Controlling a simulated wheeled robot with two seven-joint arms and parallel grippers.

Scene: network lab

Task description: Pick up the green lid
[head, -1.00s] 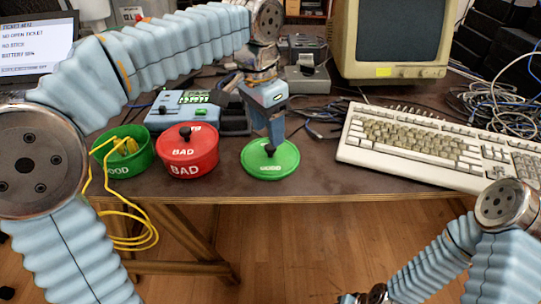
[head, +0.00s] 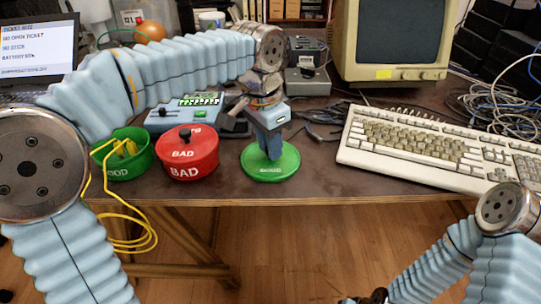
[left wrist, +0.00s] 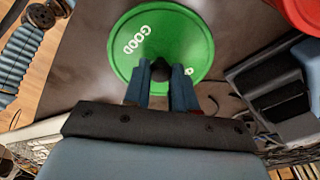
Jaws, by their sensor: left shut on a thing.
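The green lid (head: 288,163) is a round disc with white GOOD lettering, lying flat near the table's front edge. Its black knob shows between the fingers in the left wrist view, where the lid (left wrist: 191,32) fills the upper middle. My left gripper (head: 270,153) points down from above and is shut on the lid's knob. The fingers hide most of the knob in the head view.
A red BAD pot (head: 188,162) with its lid on stands left of the green lid. Beyond it is an open green pot (head: 127,165) with yellow cable hanging out. A keyboard (head: 420,145) lies to the right, under a monitor (head: 395,40). Loose cables clutter the back.

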